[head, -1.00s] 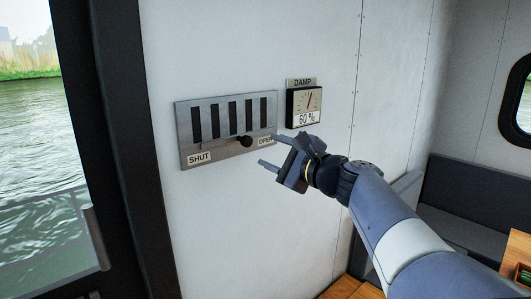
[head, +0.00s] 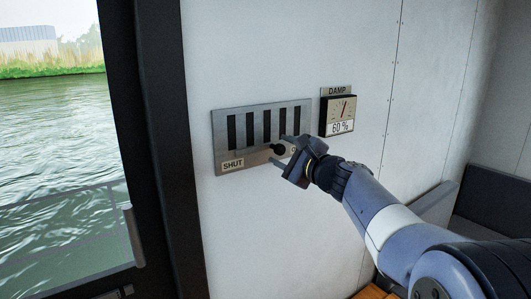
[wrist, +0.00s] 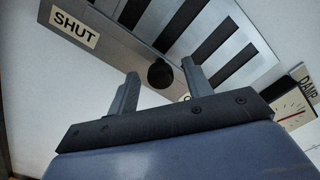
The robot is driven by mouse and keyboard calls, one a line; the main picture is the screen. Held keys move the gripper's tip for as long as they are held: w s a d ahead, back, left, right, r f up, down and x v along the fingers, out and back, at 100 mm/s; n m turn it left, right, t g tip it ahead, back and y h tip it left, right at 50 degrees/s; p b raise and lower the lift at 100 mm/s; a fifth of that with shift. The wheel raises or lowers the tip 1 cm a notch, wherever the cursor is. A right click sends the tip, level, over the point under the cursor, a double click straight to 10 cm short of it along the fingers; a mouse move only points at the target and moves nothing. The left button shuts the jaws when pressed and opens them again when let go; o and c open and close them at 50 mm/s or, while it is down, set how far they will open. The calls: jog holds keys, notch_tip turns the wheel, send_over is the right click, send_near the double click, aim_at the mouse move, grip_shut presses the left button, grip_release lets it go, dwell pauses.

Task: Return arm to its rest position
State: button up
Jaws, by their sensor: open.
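My gripper (head: 277,151) is open in front of the lower right part of a metal vent panel (head: 221,143) on the white wall. Its two fingers (wrist: 160,95) show in the wrist view with the round black knob (wrist: 160,73) between or just beyond their tips. I cannot tell whether they touch it. In the head view the knob (head: 278,149) sits near the panel's right side, and my gripper covers most of the "OPEN" label. The "SHUT" label (head: 232,164) is clear at the lower left. My arm reaches in from the lower right.
A damp gauge (head: 340,115) reading 60 % hangs right of the panel, close above my gripper. A dark door frame (head: 160,150) stands at the left, with water beyond it. A dark bench (head: 490,215) is at the right. The wall below the panel is bare.

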jog(key=shift+w+a+r+p, duration=0.1)
jog(key=shift+w+a+p, duration=0.1)
jog(key=shift+w+a, duration=0.25)
jog(key=shift+w+a+p, duration=0.15)
jog(key=shift+w+a, duration=0.1)
jog(key=shift+a, duration=0.3)
jog(key=shift+s+a, duration=0.3)
jog(key=shift+s, duration=0.45)
jog(key=shift+s+d, duration=0.2)
jog(key=shift+d, duration=0.05)
